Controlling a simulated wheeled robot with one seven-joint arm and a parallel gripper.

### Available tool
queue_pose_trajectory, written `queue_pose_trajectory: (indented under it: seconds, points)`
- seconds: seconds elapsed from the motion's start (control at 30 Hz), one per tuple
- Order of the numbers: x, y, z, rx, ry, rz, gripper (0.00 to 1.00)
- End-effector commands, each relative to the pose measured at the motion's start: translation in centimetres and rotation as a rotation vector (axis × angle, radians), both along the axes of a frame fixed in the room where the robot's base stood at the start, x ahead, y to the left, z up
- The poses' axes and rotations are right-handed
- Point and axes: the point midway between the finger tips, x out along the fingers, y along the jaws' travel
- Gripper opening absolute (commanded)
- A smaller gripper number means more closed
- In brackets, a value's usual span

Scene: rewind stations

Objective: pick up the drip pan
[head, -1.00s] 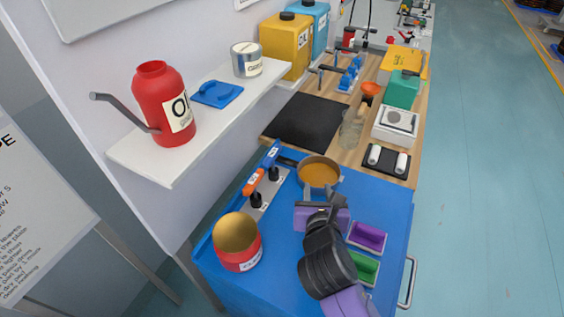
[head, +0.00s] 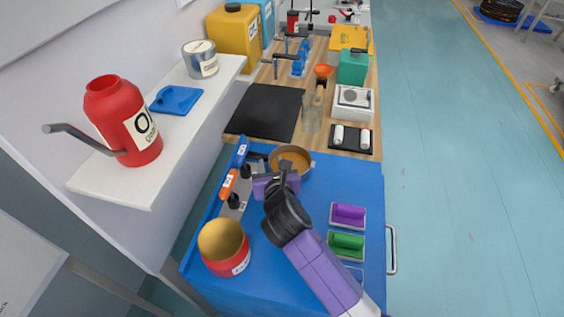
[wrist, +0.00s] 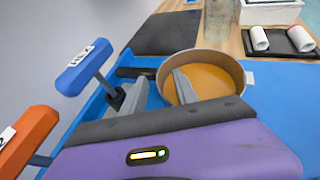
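The drip pan looks to be the round tan pan (head: 305,163) with an amber inside and a dark handle, at the far end of the blue cart top. In the wrist view the pan (wrist: 240,72) lies just ahead, with its handle pointing left. My gripper (head: 285,174) is over the near side of the pan. In the wrist view my gripper (wrist: 156,92) is open: the left finger is outside the pan near the handle, and the right finger overlaps the pan's near left rim. I cannot tell if either finger touches it.
Blue (wrist: 84,66) and orange (wrist: 27,140) labelled handles stand close left of my gripper. A red can (head: 224,248) stands at the cart's near left. A wooden bench (head: 318,100) adjoins beyond; a white shelf (head: 185,135) overhangs left.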

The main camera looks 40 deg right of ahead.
Motion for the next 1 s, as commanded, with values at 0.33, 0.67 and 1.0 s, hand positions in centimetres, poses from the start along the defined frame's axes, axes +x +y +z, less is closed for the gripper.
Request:
queue_pose_trajectory:
  seconds: [0.33, 0.67, 1.0]
  points:
    - [0.21, -0.13, -0.09, 0.0, 0.0, 0.0, 0.2]
    - [0.19, -0.11, -0.1, 0.0, 0.0, 0.0, 0.0]
    - [0.18, -0.11, -0.13, 0.001, 0.001, 0.0, 0.0]
